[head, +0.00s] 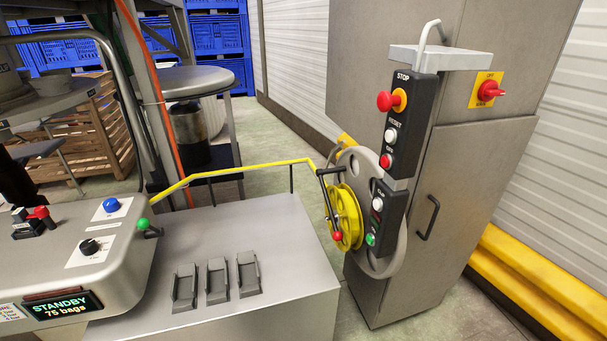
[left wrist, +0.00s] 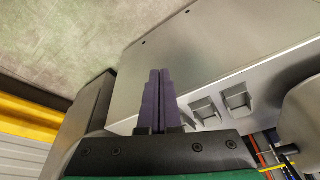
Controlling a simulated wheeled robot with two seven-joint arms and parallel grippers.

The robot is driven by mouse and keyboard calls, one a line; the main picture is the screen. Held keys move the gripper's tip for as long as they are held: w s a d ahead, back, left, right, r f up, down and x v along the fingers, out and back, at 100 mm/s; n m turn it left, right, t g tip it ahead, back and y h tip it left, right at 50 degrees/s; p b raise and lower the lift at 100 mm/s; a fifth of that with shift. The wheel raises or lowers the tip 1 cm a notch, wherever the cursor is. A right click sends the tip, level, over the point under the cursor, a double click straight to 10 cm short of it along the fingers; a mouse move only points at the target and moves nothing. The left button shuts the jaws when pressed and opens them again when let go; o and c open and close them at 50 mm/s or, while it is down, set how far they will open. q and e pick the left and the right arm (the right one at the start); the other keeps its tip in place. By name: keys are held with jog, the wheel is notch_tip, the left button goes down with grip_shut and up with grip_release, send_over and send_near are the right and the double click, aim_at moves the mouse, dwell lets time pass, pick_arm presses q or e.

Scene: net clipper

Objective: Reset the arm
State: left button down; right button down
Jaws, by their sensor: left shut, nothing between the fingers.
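My left gripper (left wrist: 160,74) shows in the left wrist view, its two dark purple fingers pressed together with nothing between them. The fingers appear in front of the grey metal bench (left wrist: 220,50), to one side of its row of small holders (left wrist: 205,112). I cannot tell how far they are from the surface. In the head view the bench top (head: 285,235) is clear apart from the empty-looking holders (head: 216,281). I cannot make out either gripper in the head view.
The clipper machine (head: 130,270) at the left has a display reading STANDBY, 75 bags. A yellow reel (head: 346,217) with a crank and a button panel (head: 408,110) stand at the right by a grey cabinet (head: 450,200). A yellow line (head: 250,168) runs above the bench's back edge.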

pick_arm(q)
notch_tip(320, 180, down, 14)
jog(key=s+a+f+g, duration=0.2)
jog(key=s+a+f, duration=0.1)
jog(key=s+f, duration=1.6)
jog(key=shift+s+a+f, duration=0.2)
jog(key=shift+s+f, duration=0.15)
jog(key=shift+f, duration=0.15)
